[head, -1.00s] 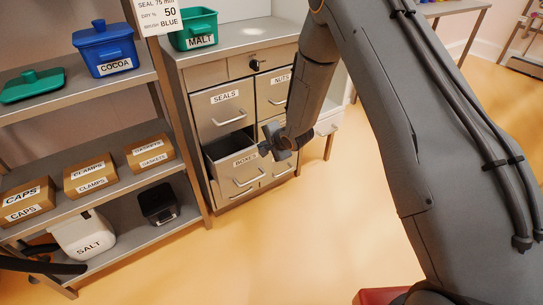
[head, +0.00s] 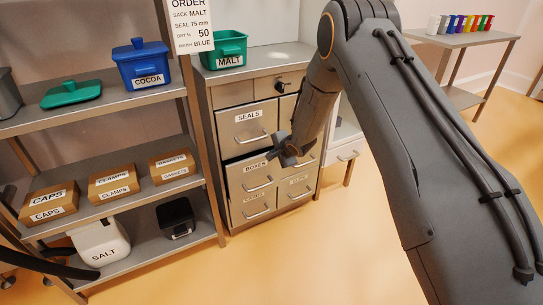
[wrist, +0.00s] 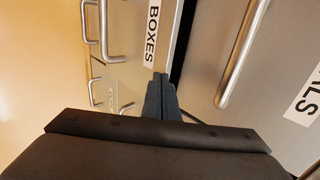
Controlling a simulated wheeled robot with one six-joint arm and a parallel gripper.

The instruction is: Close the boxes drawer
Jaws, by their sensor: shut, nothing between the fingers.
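The BOXES drawer (head: 247,181) is a grey front with a bar handle and a white label, in the left column of the cabinet below the SEALS drawer. It stands slightly out, with a narrow dark gap along its top edge. In the wrist view, the BOXES drawer (wrist: 140,50) is turned sideways, and the dark gap runs beside its label. My gripper (head: 275,146) is at the drawer's upper right corner in the head view. In the wrist view, my gripper (wrist: 160,90) has its fingers together and empty, tips at the drawer front's top edge. Contact is unclear.
The SEALS drawer (head: 243,128) above looks shut, its bar handle (wrist: 240,55) close beside my fingers. Lower drawers with handles sit below. A shelf unit with boxes (head: 114,182) stands at left. The floor (head: 300,250) in front is clear.

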